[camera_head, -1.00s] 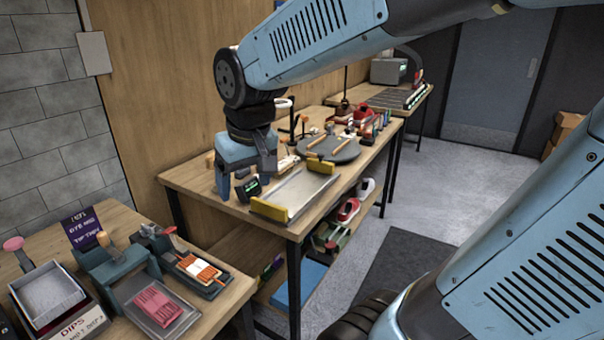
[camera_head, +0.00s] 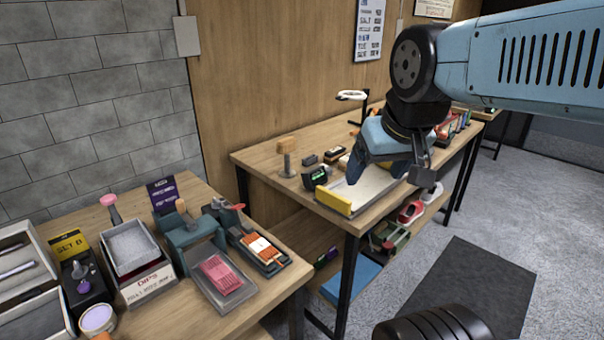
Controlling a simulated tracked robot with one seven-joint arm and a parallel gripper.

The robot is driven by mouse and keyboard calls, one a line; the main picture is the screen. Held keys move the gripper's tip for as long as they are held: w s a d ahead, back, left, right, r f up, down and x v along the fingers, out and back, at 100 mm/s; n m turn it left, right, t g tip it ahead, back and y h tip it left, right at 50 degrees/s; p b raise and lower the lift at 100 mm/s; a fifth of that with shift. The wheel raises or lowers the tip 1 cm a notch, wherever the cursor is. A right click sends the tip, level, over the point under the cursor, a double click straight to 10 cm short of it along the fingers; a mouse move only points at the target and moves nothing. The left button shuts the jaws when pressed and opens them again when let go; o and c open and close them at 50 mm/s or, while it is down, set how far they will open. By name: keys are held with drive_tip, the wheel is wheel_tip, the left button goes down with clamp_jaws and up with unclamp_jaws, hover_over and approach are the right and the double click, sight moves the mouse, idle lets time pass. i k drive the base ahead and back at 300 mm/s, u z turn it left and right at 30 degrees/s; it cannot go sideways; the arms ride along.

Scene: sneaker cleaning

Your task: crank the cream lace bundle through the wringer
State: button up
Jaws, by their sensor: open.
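A teal device with a wooden-knobbed handle (camera_head: 188,230) stands on the near-left table; it looks like the wringer. A pink ribbed bundle (camera_head: 222,274) lies on a grey tray (camera_head: 236,296) in front of it. I cannot pick out a cream lace bundle with certainty. A dark tray with an orange and white item (camera_head: 262,246) sits to the right of the teal device. My gripper (camera_head: 387,174) is open, pointing down over the far table's pale tray, well away from the teal device. Nothing shows between its fingers.
The near-left table (camera_head: 275,305) also holds a grey box (camera_head: 132,250) with a DIPS label, a purple sign (camera_head: 163,194) and a SET D box (camera_head: 75,246). The far table (camera_head: 262,158) carries a yellow-edged tray (camera_head: 334,202). A dark mat (camera_head: 470,290) lies on the floor.

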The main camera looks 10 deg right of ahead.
sight(191, 225)
drive_tip(key=u, duration=0.75)
drive_tip(key=i, duration=0.25)
drive_tip(key=u, duration=0.3)
